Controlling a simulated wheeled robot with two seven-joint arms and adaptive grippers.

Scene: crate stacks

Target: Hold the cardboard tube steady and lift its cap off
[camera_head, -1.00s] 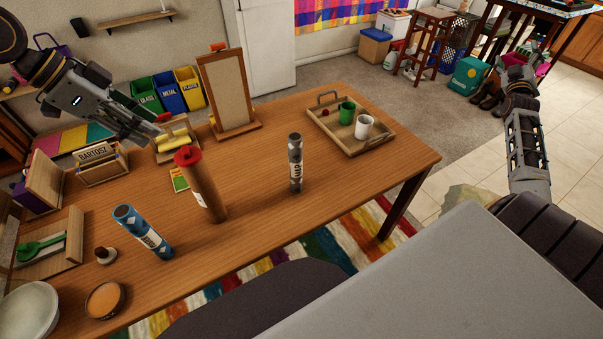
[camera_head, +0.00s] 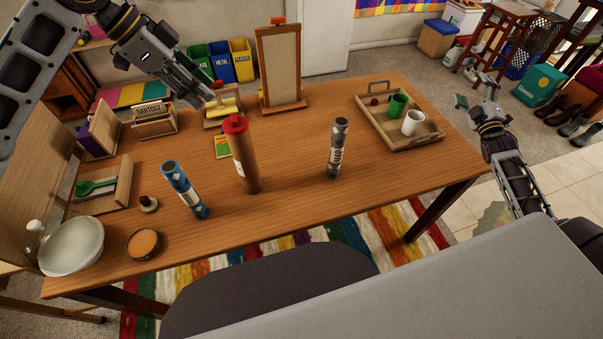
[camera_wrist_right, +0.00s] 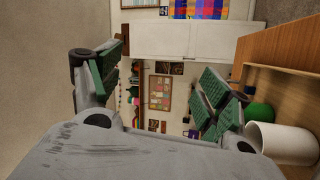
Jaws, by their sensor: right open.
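The brown cardboard tube (camera_head: 247,168) stands on the wooden table in the head view, with a white label on its side. Its red cap (camera_head: 235,124) with a small knob sits on its top end. My left gripper (camera_head: 208,96) is up and to the left of the cap, apart from it in the picture; its finger opening is not clear. My right gripper (camera_head: 475,92) is open and empty beyond the table's right end. Its green pads stand wide apart in the right wrist view (camera_wrist_right: 165,82).
A blue tube (camera_head: 186,191) stands left of the cardboard tube, a grey tube (camera_head: 338,148) right of it. A framed board (camera_head: 281,70) stands behind. The table's front middle is clear.

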